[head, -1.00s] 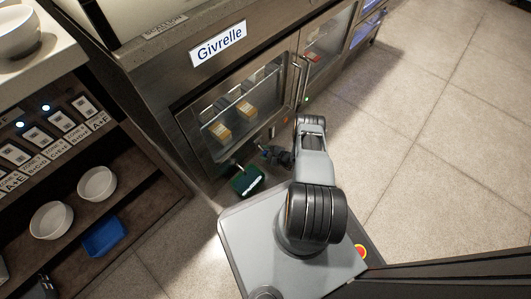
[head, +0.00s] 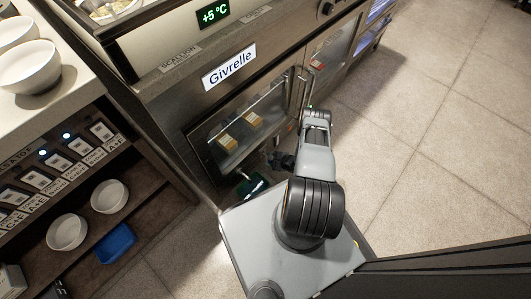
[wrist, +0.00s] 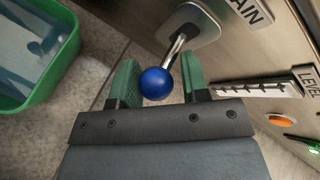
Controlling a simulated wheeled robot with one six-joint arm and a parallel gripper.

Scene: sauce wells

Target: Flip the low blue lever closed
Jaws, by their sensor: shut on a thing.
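The low blue lever shows in the wrist view as a round blue knob (wrist: 156,83) on a short metal stem, which runs up to a metal plate on the cabinet front. The plate sits beside a label whose visible letters read "AIN". My gripper (wrist: 160,84) has its green fingers on either side of the knob and is shut on it. In the head view my gripper (head: 281,163) is low at the cabinet front, dark and small, and the lever is hard to make out there.
A green-rimmed container (wrist: 72,75) stands at the left, close to my gripper; it also shows in the head view (head: 250,187). A slotted level strip (wrist: 255,88) and an orange button (wrist: 281,120) are on the panel at right. Shelves with bowls stand left; the floor at right is clear.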

